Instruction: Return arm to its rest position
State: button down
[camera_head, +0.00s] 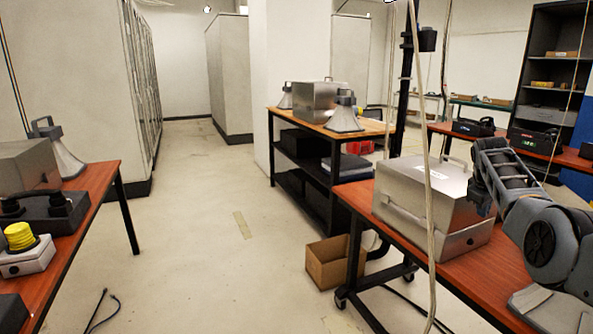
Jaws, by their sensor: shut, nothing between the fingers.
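My arm (540,232) reaches in from the right edge, bent, over the wooden-topped table at the right. My gripper (481,208) points down at its end, shut and empty. In the picture it overlaps the right side of a silver metal case (415,205) on that table. I cannot tell whether it touches the case or is in front of it.
The right table (465,285) stands close, with a cardboard box (335,262) on the floor beside it. A pale cable (428,160) hangs in front. A left table (85,222) carries devices.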

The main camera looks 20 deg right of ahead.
jog(key=s+a+f+t, duration=0.2)
jog(key=a+f, duration=0.6)
jog(key=f, duration=0.3)
jog(key=s+a+f+t, duration=0.1)
jog(key=a+f, duration=0.6)
jog(key=f, duration=0.4)
jog(key=s+a+f+t, duration=0.2)
jog(key=s+a+f, duration=0.2)
jog(key=s+a, duration=0.5)
jog(key=s+a+f+t, duration=0.2)
jog(key=s+a+f, duration=0.35)
jog(key=a, duration=0.55)
jog(key=s+a+r+t+y, duration=0.1)
jog(key=s+a+r, duration=0.4)
jog(key=s, duration=0.4)
jog(key=s+a+r+t+y, duration=0.1)
jog(key=s+a+r+t, duration=0.1)
jog(key=s+a, duration=0.6)
jog(key=s+a+r+t+y, duration=0.1)
jog(key=s+a+r, duration=0.2)
jog(key=s+r, duration=0.4)
jog(key=s+a+r+t+y, duration=0.1)
jog(key=s+a+r+y, duration=0.1)
jog(key=s+r, duration=0.6)
notch_tip(320, 180, up, 6)
jog(key=shift+a+r+t, duration=0.25)
jog(key=shift+a+t, duration=0.15)
jog(key=shift+a, duration=0.05)
jog(key=shift+s, duration=0.1)
